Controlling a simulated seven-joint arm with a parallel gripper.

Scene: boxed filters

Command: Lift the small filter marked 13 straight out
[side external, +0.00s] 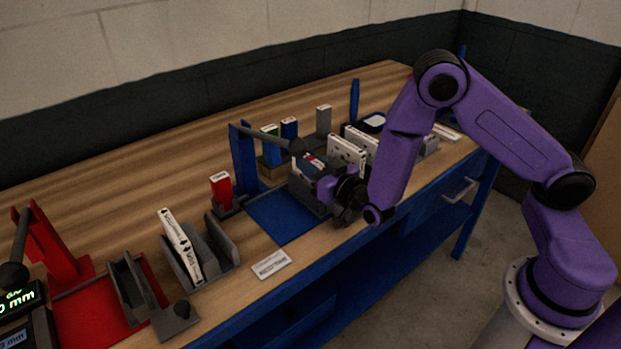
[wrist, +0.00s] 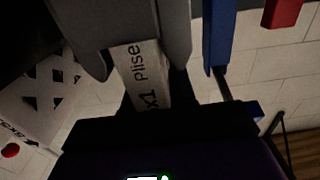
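In the wrist view a narrow white box (wrist: 142,72) with black print reading "Plise" stands between two grey upright plates. The dark fingers of my gripper (wrist: 154,98) lie close along both sides of its near end; I cannot tell whether they press on it. No 13 is legible on it. In the side external view my gripper (side external: 347,198) is low at the front right of a grey holder (side external: 301,191) that has coloured box tops in it. The fingertips are hidden there.
A blue post (side external: 242,158) with a dark bar over the holder stands close by. White perforated boxes (side external: 346,154) stand just right. A blue mat (side external: 287,217) lies left, with a red box (side external: 221,187) behind. A white label plate (side external: 271,264) lies at the front.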

